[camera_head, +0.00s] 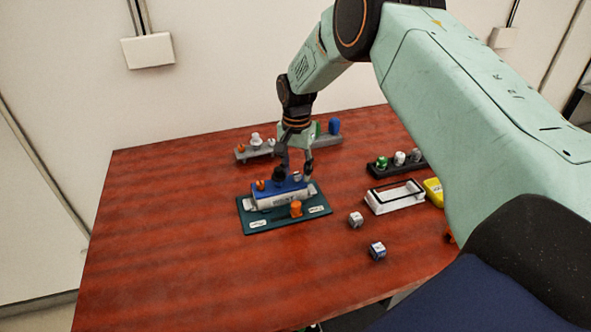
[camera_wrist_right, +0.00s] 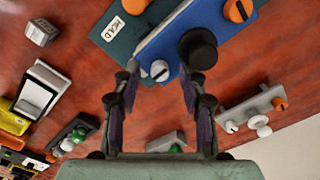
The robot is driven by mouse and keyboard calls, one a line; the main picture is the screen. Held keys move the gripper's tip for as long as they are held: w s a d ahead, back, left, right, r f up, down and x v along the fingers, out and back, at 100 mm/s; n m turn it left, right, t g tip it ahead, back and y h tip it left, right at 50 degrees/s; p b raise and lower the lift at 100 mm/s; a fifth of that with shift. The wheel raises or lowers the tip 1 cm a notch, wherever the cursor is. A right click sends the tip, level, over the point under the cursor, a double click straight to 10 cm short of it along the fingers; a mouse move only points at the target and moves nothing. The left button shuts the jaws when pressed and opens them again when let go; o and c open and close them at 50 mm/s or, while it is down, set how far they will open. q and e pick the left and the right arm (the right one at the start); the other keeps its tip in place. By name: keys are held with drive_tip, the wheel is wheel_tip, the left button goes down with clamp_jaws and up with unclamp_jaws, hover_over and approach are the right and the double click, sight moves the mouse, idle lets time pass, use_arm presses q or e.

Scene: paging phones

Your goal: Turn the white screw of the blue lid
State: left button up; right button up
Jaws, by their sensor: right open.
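The blue lid (camera_head: 280,189) lies on a pale block on a dark green labelled board (camera_head: 262,224). It also shows in the wrist view (camera_wrist_right: 178,38). On the lid are an orange screw (camera_wrist_right: 238,10), a black knob (camera_wrist_right: 197,48) and the white slotted screw (camera_wrist_right: 160,71). The white screw (camera_head: 297,177) sits near the lid's right end in the head view. My right gripper (camera_head: 296,171) is open and points down over that end. In the wrist view its fingertips (camera_wrist_right: 158,78) appear on either side of the white screw, apart from it. My left gripper is not in view.
Grey racks with pegs (camera_head: 256,151) stand behind the lid. A dark rack (camera_head: 391,163), a white open frame (camera_head: 396,198) and a yellow object (camera_head: 434,191) lie to the right. Two small cubes (camera_head: 355,219) (camera_head: 377,250) sit in front. The table's left side (camera_head: 165,220) is clear.

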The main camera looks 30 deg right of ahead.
drive_tip(key=shift+s+f, duration=0.15)
drive_tip(key=shift+f, duration=0.15)
drive_tip(key=shift+w, duration=0.25)
drive_tip(key=shift+c, duration=1.2)
drive_tip(key=shift+s, duration=0.15)
drive_tip(key=c, duration=0.6)
clamp_jaws()
